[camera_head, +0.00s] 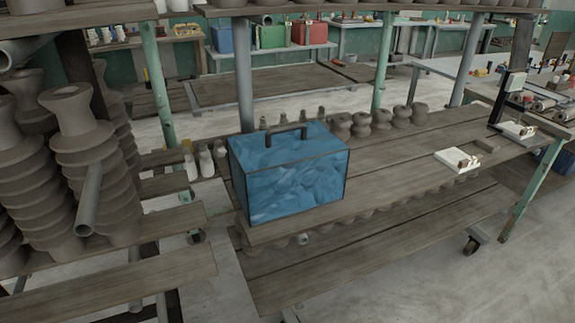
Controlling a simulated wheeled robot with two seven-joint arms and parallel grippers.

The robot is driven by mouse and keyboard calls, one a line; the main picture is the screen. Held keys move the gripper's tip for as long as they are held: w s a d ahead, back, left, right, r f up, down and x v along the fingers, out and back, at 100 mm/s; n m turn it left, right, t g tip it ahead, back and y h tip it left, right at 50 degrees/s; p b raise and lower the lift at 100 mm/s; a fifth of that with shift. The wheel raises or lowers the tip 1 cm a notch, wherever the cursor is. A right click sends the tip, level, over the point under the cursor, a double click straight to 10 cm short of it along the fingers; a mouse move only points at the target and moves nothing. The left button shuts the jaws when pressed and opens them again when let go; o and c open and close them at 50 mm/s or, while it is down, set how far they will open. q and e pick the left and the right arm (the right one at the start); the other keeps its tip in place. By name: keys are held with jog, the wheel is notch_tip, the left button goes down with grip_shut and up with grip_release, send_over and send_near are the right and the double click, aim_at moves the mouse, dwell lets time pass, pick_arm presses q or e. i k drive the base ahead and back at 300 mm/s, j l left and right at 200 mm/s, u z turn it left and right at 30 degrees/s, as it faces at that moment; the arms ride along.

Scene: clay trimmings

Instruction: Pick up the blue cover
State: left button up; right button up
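The blue cover (292,178) is a box-shaped, translucent blue thing with dark edges. It stands upright on the wooden shelf (390,172), near that shelf's left front corner. A dark bar handle (286,135) rises from the middle of its top. Its front and left faces and its top show; its back is hidden. What lies inside is not clear through the mottled blue sides. Neither of my grippers is in view, and nothing of mine touches the cover.
Stacked grey clay pieces (84,160) fill the left side. Small clay pots (367,124) stand in a row behind the cover. A white block (457,160) lies on the shelf at right. Metal posts (383,62) rise behind. The shelf between cover and block is clear.

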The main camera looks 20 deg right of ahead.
aim_at(278, 174)
jog(key=z, duration=2.85)
jog(key=k+j, duration=0.1)
jog(key=k, duration=0.6)
jog(key=k+j, duration=0.1)
jog(key=k, duration=0.65)
